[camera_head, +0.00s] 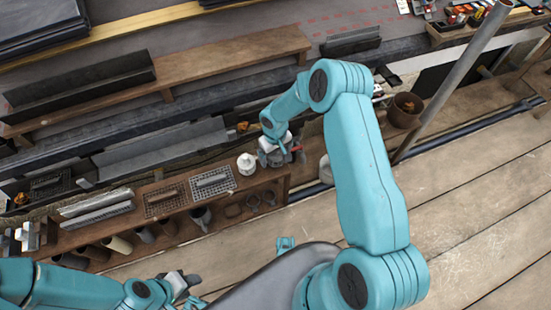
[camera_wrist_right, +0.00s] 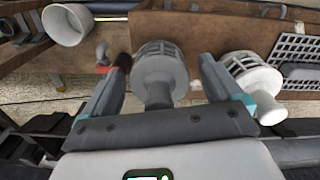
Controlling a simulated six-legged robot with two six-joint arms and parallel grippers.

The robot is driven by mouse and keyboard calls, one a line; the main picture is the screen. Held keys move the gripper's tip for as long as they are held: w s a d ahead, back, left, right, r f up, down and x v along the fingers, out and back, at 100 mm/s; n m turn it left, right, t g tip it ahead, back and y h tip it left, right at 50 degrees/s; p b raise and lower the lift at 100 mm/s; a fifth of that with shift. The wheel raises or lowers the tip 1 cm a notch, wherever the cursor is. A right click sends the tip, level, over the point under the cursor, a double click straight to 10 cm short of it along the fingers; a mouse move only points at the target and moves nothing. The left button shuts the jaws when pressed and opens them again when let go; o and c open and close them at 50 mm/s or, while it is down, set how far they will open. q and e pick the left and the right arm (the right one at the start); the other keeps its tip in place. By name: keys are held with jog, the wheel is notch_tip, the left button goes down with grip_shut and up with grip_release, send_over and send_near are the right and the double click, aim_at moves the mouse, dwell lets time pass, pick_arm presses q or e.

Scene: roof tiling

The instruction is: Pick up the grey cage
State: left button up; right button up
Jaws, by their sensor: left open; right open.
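The grey cage (camera_wrist_right: 160,68), a round slotted head on a short stem, stands on the wooden shelf in the right wrist view. My right gripper (camera_wrist_right: 165,76) is open, with one finger on each side of the cage; I cannot tell whether either finger touches it. In the head view my right gripper (camera_head: 277,155) is over the shelf and largely hides the cage. A similar white cage (camera_wrist_right: 252,80) stands just right of the right finger; it also shows in the head view (camera_head: 246,163). My left gripper (camera_head: 185,284) is open and empty at the bottom left, away from the shelf.
Wire grids (camera_head: 213,182) and metal strips (camera_head: 97,211) lie left along the wooden shelf (camera_head: 275,178). A white cup-like pipe piece (camera_wrist_right: 68,25) is left of the cage in the wrist view. A brown bucket (camera_head: 404,111) and slanted grey pole (camera_head: 455,80) stand to the right.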

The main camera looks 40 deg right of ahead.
jog(key=shift+f, duration=0.1)
jog(key=c, duration=1.1)
